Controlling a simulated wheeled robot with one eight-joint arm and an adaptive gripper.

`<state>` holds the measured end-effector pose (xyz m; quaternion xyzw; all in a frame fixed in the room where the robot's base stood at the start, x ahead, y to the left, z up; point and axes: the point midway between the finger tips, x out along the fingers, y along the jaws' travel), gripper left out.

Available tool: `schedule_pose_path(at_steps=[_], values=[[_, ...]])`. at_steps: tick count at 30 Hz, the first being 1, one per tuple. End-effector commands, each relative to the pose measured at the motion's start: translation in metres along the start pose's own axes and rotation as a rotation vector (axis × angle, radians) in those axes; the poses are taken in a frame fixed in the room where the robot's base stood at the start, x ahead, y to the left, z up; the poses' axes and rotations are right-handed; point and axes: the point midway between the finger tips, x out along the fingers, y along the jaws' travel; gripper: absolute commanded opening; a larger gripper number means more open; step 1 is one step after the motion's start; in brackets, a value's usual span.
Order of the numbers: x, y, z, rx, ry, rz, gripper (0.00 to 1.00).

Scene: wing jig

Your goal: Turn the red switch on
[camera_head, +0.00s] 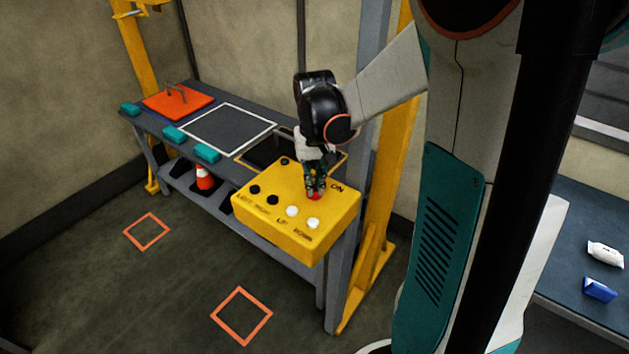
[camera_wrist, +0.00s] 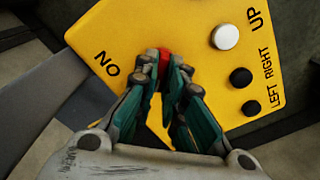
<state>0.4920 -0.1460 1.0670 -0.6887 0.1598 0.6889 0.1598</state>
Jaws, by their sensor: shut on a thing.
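In the wrist view the red switch (camera_wrist: 164,56) shows between the two teal fingertips of my gripper (camera_wrist: 164,62), and the yellow box (camera_wrist: 205,75) lies behind. Most of the switch is hidden by the fingers, so its position cannot be told.
White buttons (camera_head: 292,211) and black buttons (camera_head: 255,189) stand on the box close to my gripper. The grey workbench (camera_head: 170,125) behind holds an orange plate (camera_head: 177,102) and teal blocks (camera_head: 207,153). A yellow post (camera_head: 391,150) rises right of the box.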

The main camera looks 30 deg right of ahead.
Motion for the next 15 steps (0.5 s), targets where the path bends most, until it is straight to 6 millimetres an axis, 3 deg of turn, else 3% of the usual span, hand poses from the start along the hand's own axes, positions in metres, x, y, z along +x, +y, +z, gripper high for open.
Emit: schedule_pose_path(at_steps=[15], values=[[-0.0004,-0.0001,-0.0001,0.346,0.0,0.0,0.0]])
